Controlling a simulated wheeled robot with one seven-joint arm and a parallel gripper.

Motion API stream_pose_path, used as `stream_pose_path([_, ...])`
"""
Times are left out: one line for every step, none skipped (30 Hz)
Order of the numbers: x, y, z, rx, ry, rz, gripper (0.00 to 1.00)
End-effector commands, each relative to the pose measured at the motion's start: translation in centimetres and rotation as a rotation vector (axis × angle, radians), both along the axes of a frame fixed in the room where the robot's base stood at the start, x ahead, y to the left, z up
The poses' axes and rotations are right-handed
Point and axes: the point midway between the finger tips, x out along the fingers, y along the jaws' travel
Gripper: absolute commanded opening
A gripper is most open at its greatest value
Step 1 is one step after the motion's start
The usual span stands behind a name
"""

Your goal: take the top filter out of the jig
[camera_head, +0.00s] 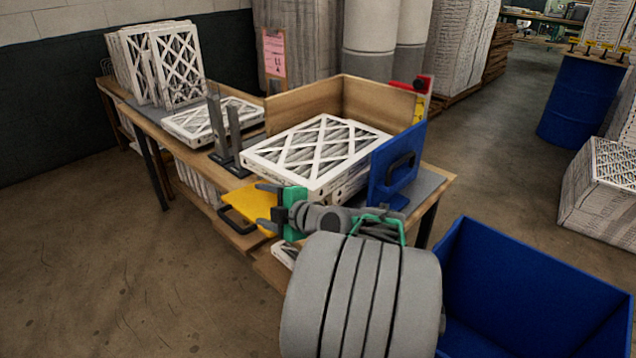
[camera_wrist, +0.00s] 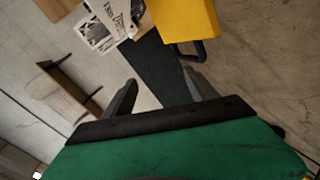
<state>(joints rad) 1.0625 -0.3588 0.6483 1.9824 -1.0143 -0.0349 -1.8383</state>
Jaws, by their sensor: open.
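The top filter (camera_head: 318,150), white-framed with a diagonal lattice face, lies flat on another filter in the wooden-walled jig (camera_head: 366,102) on the workbench. The lower filter's edge (camera_head: 345,188) shows beneath it at the front right. My gripper (camera_head: 262,206) is open and empty in front of the bench, to the left of and below the stack's near corner. It is apart from the filters and appears over the yellow plate in the head view. In the wrist view my gripper's two dark fingers (camera_wrist: 160,92) stand apart with nothing between them.
A blue panel with a handle (camera_head: 396,166) stands at the jig's right side. A yellow plate (camera_head: 246,205) juts from the bench front, also in the wrist view (camera_wrist: 184,20). Dark uprights (camera_head: 226,135) stand left of the stack. A blue bin (camera_head: 530,290) is at right.

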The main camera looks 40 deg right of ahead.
Motion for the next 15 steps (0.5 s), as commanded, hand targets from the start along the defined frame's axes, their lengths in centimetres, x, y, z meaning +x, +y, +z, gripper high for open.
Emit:
stream_pose_path([-1.4,-3.8,-2.9,-0.09,-0.094,-0.043,0.66])
stream_pose_path([-2.2,-5.6,-2.9,-0.153,-0.146,-0.066,0.66])
stream_pose_path([-3.2,-7.4,-2.7,-0.221,-0.2,-0.094,0.66])
stream_pose_path([-3.9,-8.5,-2.4,-0.264,-0.231,-0.113,0.66])
stream_pose_path([-4.4,-9.3,-2.2,-0.297,-0.254,-0.129,0.66])
stream_pose_path([-5.0,-10.0,-1.8,-0.33,-0.275,-0.146,0.66])
stream_pose_path([-5.1,-10.4,-1.7,-0.345,-0.285,-0.153,0.66])
stream_pose_path([-5.1,-10.6,-1.4,-0.357,-0.292,-0.157,0.66])
stream_pose_path([-4.8,-10.8,-1.2,-0.365,-0.296,-0.159,0.66])
stream_pose_path([-4.4,-10.9,-1.1,-0.367,-0.297,-0.159,0.66])
stream_pose_path([-4.0,-10.9,-1.0,-0.367,-0.298,-0.157,0.66])
stream_pose_path([-3.4,-11.0,-0.9,-0.366,-0.297,-0.156,0.66])
stream_pose_path([-2.9,-11.0,-1.0,-0.366,-0.296,-0.155,0.66])
stream_pose_path([-2.5,-11.1,-0.9,-0.366,-0.296,-0.155,0.66])
stream_pose_path([-2.0,-11.3,-0.9,-0.365,-0.296,-0.156,0.66])
